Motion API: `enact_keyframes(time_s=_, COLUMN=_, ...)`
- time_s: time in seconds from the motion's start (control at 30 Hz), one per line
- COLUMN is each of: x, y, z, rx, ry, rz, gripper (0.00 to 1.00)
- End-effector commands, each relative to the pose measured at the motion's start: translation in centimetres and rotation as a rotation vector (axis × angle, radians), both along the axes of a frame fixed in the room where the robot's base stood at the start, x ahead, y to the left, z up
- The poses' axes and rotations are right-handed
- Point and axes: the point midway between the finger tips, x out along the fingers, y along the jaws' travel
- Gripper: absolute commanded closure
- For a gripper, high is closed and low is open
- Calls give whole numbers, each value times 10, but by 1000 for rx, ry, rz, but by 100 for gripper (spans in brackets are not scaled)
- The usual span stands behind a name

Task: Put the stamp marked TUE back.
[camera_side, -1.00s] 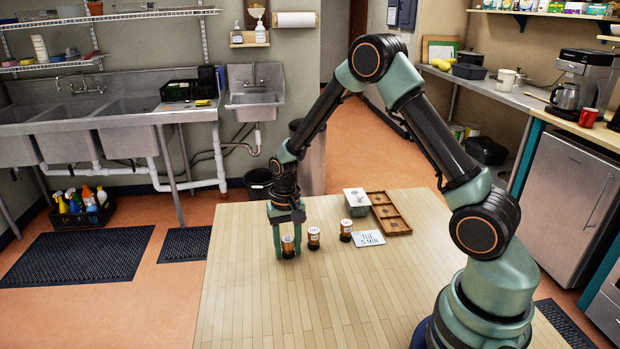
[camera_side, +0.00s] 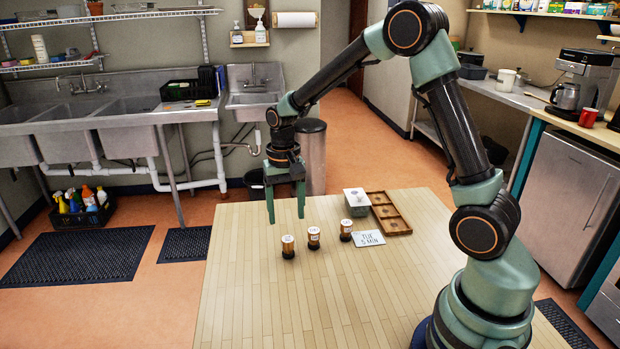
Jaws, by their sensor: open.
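Three small stamps with pale marked tops and dark brown bodies stand upright in a row on the table: a left stamp (camera_side: 288,246), a middle stamp (camera_side: 314,238) and a right stamp (camera_side: 346,230). The marks on their tops are too small to read. A white card (camera_side: 368,238) reading "TUE 5 MIN" lies right of the right stamp. A brown wooden rack (camera_side: 389,213) with open compartments lies behind the card. My gripper (camera_side: 286,218) is open and empty, raised above and behind the left stamp, fingers pointing down.
A grey-green box with a pale top (camera_side: 357,202) stands against the rack's left side. The wooden table (camera_side: 290,310) is clear in front of the stamps and along its left side.

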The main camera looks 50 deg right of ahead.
Motion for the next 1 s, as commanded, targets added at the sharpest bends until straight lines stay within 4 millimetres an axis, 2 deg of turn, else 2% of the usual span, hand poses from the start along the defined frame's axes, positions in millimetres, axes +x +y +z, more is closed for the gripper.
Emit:
enact_keyframes(time_s=0.1, x=1, y=0, z=15, rx=0, ry=-2, rz=0, gripper=32)
enact_keyframes(time_s=0.27, x=-1, y=1, z=27, rx=-1, ry=-10, rz=10, gripper=32)
enact_keyframes(time_s=0.43, x=-14, y=10, z=59, rx=-11, ry=-77, rz=89, gripper=32)
enact_keyframes(time_s=0.7, x=-62, y=31, z=118, rx=-51, ry=-245, rz=305, gripper=32)
enact_keyframes(time_s=0.8, x=-82, y=38, z=131, rx=-72, ry=-309, rz=385, gripper=32)
enact_keyframes(time_s=1.0, x=-117, y=48, z=144, rx=-118, ry=-418, rz=528, gripper=32)
